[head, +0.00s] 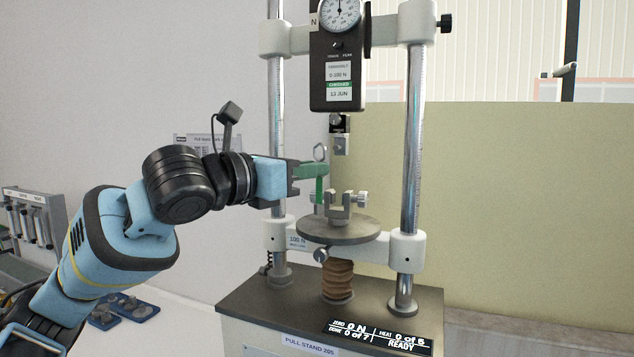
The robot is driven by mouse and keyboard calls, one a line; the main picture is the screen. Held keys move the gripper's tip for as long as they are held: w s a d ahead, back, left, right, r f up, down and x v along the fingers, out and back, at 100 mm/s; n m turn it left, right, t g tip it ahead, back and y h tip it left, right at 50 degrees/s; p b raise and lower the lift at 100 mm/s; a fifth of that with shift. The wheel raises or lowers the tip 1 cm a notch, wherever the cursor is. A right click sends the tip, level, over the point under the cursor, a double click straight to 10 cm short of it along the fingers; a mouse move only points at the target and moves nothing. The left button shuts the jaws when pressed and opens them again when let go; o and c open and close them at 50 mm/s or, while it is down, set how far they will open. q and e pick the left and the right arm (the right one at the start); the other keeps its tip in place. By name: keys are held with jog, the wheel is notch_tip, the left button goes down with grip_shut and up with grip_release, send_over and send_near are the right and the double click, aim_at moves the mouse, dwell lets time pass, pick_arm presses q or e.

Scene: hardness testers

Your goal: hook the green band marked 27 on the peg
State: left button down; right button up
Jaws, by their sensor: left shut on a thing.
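My left gripper (290,174) comes in from the left and is shut on the green band (319,190). The band hangs down from the fingertips beside the test stand; its number cannot be read. A small metal ring (320,153) shows just above the band's held end; I cannot tell what it belongs to. To the right, a grey clamp (340,145) hangs below the force gauge (338,70). Below it, a metal fork fixture (340,212) with side screws stands on the round plate (345,228). I cannot clearly make out which part is the peg. My right gripper is not in view.
Two chrome columns (411,150) flank the working space, with a white crossbar (397,250) below. The stand's dark base (300,300) carries a display (380,336) reading 0 N and READY. Blue trays (135,308) lie at lower left, below my arm.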

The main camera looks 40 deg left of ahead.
pick_arm(q)
jog(key=w+a, duration=0.2)
jog(key=w, duration=0.8)
jog(key=shift+a, duration=0.25)
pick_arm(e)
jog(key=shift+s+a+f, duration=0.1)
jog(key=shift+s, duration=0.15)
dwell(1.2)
pick_arm(q)
jog(key=shift+f, duration=0.2)
dwell(0.4)
jog(key=c, duration=1.3)
grip_release()
jog(key=shift+o, duration=0.2)
jog(key=v, duration=0.7)
jog(key=shift+s+b, duration=0.3)
jog(key=shift+s, duration=0.1)
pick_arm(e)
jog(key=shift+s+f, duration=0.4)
